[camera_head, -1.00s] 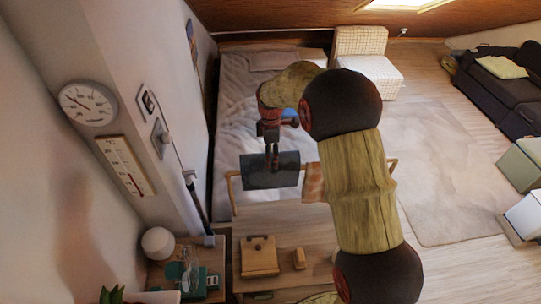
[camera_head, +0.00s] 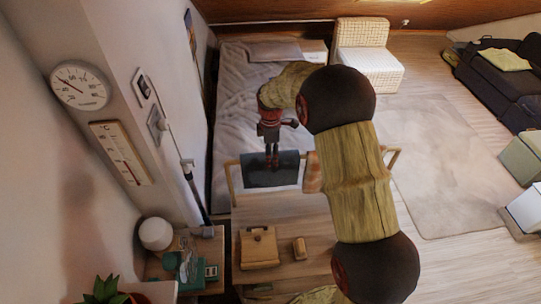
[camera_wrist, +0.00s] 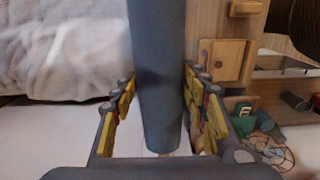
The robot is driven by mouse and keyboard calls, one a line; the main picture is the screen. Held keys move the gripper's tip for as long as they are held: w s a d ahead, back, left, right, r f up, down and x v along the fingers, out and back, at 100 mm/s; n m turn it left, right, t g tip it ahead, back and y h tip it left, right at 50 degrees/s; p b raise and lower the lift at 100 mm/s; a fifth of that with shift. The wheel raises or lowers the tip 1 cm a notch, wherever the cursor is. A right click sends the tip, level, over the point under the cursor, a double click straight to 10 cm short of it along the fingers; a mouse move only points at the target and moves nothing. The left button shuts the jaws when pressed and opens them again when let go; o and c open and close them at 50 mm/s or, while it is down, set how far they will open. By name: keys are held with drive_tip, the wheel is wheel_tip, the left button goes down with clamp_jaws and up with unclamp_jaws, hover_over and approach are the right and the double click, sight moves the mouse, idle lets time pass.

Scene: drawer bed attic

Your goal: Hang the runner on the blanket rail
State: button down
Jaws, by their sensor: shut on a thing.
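The runner is a dark blue-grey cloth (camera_head: 262,174), draped in a fold with its top edge level with the blanket rail's top bar. The blanket rail is a light wooden frame; its right end (camera_head: 393,158) shows beyond my arm and its left post (camera_head: 231,184) beside the runner. My gripper (camera_head: 272,163) points down at the runner's top edge. In the wrist view the runner (camera_wrist: 157,60) runs as a long fold between my fingers (camera_wrist: 160,108), which are shut on it. Whether the runner rests on the bar is hidden.
An orange-brown cloth (camera_head: 312,178) hangs on the rail right of the runner, partly behind my arm. A wooden bench top (camera_head: 330,238) in front bears a wooden box (camera_head: 259,249) and a small block (camera_head: 299,248). The bed (camera_head: 235,110) lies behind; a wall stands left.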

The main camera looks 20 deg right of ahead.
drive_tip(key=c, duration=0.9)
unclamp_jaws()
wheel_tip(320, 180, up, 12)
drive_tip(key=s+a+f+m+t+b, duration=0.1)
drive_tip(key=s+m+b, duration=0.7)
drive_tip(key=s, duration=0.9)
drive_tip(key=s+a+f+m+t+b, duration=0.1)
drive_tip(key=s+f+m+t+b, duration=0.3)
drive_tip(key=s+b, duration=0.8)
drive_tip(key=s+f+m, duration=0.2)
drive_tip(key=s+m, duration=0.1)
drive_tip(key=s, duration=0.3)
drive_tip(key=shift+f+m+t, duration=0.15)
drive_tip(key=shift+m+t, duration=0.15)
drive_tip(key=shift+m, duration=0.1)
